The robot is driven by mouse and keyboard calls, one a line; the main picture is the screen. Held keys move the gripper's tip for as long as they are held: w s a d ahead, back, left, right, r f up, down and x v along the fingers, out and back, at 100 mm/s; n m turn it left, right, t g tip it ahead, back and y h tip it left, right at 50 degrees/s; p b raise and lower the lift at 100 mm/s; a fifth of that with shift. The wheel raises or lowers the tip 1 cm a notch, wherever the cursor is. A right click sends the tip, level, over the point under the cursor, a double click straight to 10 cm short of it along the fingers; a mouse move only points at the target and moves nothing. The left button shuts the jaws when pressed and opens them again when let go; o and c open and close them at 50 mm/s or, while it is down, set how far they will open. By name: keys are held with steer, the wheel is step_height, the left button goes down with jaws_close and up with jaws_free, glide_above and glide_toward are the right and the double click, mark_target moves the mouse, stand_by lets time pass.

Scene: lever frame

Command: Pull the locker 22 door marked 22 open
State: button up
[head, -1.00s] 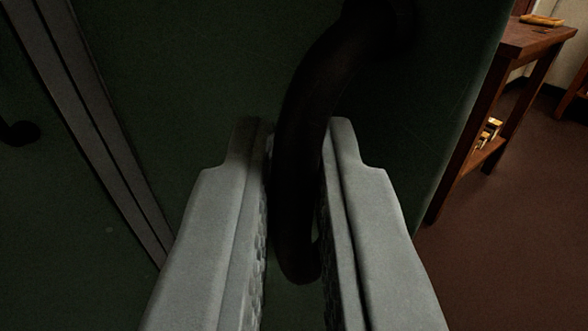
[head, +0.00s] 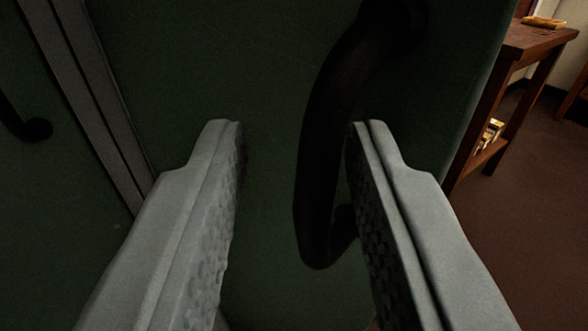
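A dark green locker door (head: 215,60) fills the middle of the head view. No number shows on it, and I cannot tell whether it is ajar. Its black curved bar handle (head: 322,140) hangs down from upper right to lower centre. My gripper (head: 295,128) is open, with its two grey fingers wide apart. The handle lies between the fingers, close to the right finger and well clear of the left one. The right finger hides a little of the handle's lower mount.
A grey upright strip (head: 95,100) borders the door on the left, with another green panel and a black handle (head: 25,125) beyond it. At right, a wooden table (head: 535,40) with items on it stands on open brown floor (head: 530,230).

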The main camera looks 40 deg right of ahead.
steer(key=v, duration=1.7)
